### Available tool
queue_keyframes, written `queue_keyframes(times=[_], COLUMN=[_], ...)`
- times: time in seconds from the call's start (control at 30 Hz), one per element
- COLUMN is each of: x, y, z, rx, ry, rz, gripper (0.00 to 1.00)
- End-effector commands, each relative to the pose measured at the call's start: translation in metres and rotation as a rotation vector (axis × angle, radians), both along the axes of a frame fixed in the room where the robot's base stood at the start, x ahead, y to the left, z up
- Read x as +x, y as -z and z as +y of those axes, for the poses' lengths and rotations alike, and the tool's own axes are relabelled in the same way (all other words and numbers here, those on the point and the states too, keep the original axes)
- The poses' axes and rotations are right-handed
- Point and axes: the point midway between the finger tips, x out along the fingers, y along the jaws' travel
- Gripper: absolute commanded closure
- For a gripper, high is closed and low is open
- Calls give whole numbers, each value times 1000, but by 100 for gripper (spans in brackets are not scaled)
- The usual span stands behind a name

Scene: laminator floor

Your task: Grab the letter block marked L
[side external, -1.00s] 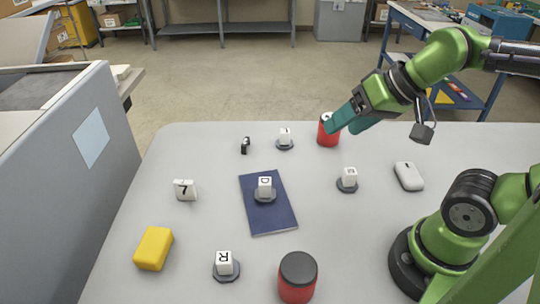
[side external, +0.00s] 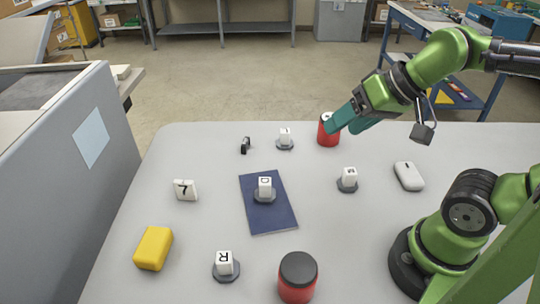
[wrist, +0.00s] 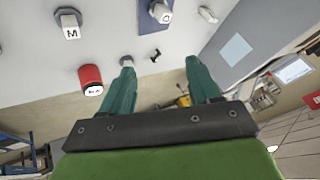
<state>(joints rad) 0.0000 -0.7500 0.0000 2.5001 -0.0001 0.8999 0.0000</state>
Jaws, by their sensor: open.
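My gripper (side external: 346,124) hangs above the far part of the table with its teal fingers apart and nothing between them; it also shows open in the wrist view (wrist: 160,64). A white block with a small, unclear mark (side external: 285,134) stands on a grey disc at the far side, left of my gripper. A white tile at the left (side external: 185,190) bears a mark like a 7, possibly a turned L. Other blocks on discs look like D or O (side external: 265,186), M (side external: 349,175) and R (side external: 224,261). No mark reads clearly as an upright L.
A red can (side external: 328,136) stands by my fingertips. Another red can with a dark lid (side external: 297,280) is at the front. A navy book (side external: 272,221) lies under one block. A yellow block (side external: 153,248), a white mouse (side external: 409,176) and a small black item (side external: 245,145) lie around.

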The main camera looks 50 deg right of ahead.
Motion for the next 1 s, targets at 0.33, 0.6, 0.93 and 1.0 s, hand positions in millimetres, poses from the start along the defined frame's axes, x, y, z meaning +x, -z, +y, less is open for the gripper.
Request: queue_keyframes(times=[0.33, 0.6, 0.93, 1.0], x=[45, 141, 243, 257], y=[16, 25, 73, 78], z=[-16, -63, -130, -139], rx=[15, 18, -40, -54], ry=[48, 159, 321, 352], rz=[165, 369, 599, 628], gripper=[38, 38, 38, 38])
